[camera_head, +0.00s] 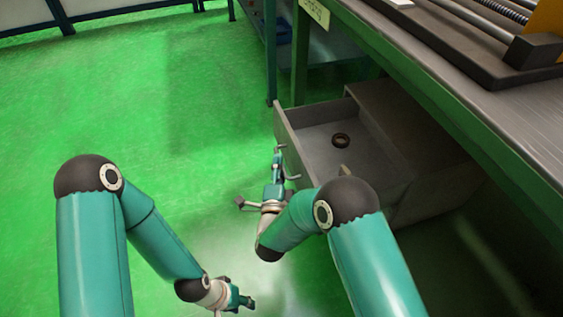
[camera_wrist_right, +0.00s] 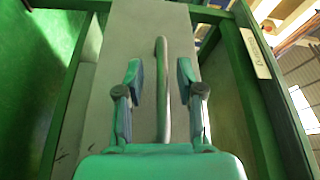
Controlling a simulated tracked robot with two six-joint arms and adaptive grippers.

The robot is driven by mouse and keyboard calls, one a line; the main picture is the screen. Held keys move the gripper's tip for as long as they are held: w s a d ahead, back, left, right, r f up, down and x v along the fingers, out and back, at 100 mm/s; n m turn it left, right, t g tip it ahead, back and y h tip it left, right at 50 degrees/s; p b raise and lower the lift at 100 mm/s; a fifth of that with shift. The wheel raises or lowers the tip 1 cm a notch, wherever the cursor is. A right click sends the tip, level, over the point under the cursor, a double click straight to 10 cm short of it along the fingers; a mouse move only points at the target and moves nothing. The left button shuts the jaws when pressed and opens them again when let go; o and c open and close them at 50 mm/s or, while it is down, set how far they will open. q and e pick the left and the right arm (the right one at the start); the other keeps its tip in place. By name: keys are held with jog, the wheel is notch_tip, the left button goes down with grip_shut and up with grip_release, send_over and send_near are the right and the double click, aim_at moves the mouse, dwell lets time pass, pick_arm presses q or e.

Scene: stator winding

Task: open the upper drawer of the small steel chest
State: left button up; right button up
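The small steel chest (camera_head: 412,130) stands under the workbench at the right in the head view. Its upper drawer (camera_head: 318,118) is pulled out, and a dark ring (camera_head: 341,140) lies on its floor. In the right wrist view the drawer front (camera_wrist_right: 108,85) carries a long bar handle (camera_wrist_right: 162,85). My right gripper (camera_head: 279,160) is at the drawer front. In the right wrist view its fingers (camera_wrist_right: 160,85) stand open on both sides of the handle, with gaps visible. My left gripper (camera_head: 246,301) hangs low over the floor, apart from the chest; its opening is too small to tell.
The workbench (camera_head: 520,115) overhangs the chest, with a dark fixture (camera_head: 480,50) on top. A green bench leg (camera_head: 299,60) stands just behind the drawer. The green floor (camera_head: 170,120) to the left is clear.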

pick_arm(q)
jog(key=shift+s, duration=0.1)
pick_arm(e)
jog(key=s, duration=0.5)
jog(key=shift+s+f, duration=0.3)
jog(key=shift+s, duration=0.1)
